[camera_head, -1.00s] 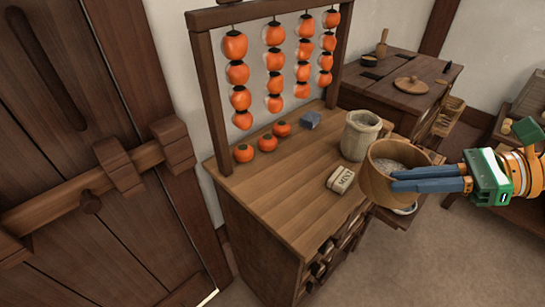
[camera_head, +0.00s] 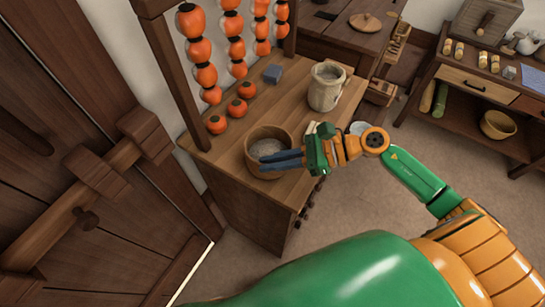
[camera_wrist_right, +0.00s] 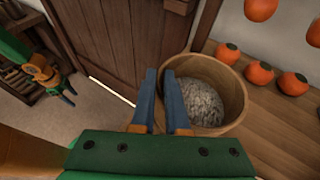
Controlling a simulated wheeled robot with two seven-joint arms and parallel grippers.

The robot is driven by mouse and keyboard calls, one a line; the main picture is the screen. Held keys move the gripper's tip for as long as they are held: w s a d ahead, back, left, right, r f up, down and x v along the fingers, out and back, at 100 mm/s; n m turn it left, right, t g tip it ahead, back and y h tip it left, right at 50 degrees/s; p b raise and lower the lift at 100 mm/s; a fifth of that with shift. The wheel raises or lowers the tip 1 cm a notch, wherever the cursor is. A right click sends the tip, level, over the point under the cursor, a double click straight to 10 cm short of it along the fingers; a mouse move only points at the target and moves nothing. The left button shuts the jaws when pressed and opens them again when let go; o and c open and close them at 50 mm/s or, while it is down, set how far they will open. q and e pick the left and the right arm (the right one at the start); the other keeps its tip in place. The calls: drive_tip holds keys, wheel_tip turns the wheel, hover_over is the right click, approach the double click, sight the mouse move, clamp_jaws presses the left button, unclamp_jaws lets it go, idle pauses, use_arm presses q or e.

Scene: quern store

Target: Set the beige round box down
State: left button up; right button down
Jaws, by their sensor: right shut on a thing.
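The beige round box (camera_head: 253,144), an open wooden tub with grey grainy contents, is at the front left part of the wooden counter top (camera_head: 222,165). It looks upright; I cannot tell whether its base touches the wood. My right gripper (camera_head: 266,161) is shut on its near wall; its blue fingers hide part of the rim. In the right wrist view the box (camera_wrist_right: 232,88) is at the fingers (camera_wrist_right: 159,73), with the counter beside it. My left gripper (camera_wrist_right: 68,93) shows small at the left of the wrist view, away from the box; its opening is unclear.
Strings of orange persimmons (camera_head: 200,50) hang from a frame behind the box, with several loose ones (camera_head: 237,108) on the counter. A blue-grey block (camera_head: 273,73) and a pale jar (camera_head: 327,86) stand farther back. A pale block is mostly hidden behind my right gripper.

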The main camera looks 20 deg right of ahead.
drive_tip(key=shift+s+d+f, duration=0.1)
drive_tip(key=shift+f, duration=0.35)
use_arm(q)
drive_tip(key=shift+s+r, duration=0.1)
drive_tip(key=shift+r, duration=0.15)
use_arm(e)
drive_tip(key=shift+f, duration=0.15)
drive_tip(key=c, duration=1.3)
unclamp_jaws()
drive_tip(key=shift+f, duration=0.1)
drive_tip(key=o, duration=0.4)
drive_tip(key=shift+d, duration=0.1)
use_arm(q)
wheel_tip(320, 180, down, 4)
drive_tip(key=b, duration=0.3)
drive_tip(key=shift+r+b, duration=0.2)
drive_tip(key=shift+b, duration=0.15)
use_arm(e)
drive_tip(key=v, duration=1.2)
drive_tip(key=shift+s, duration=0.1)
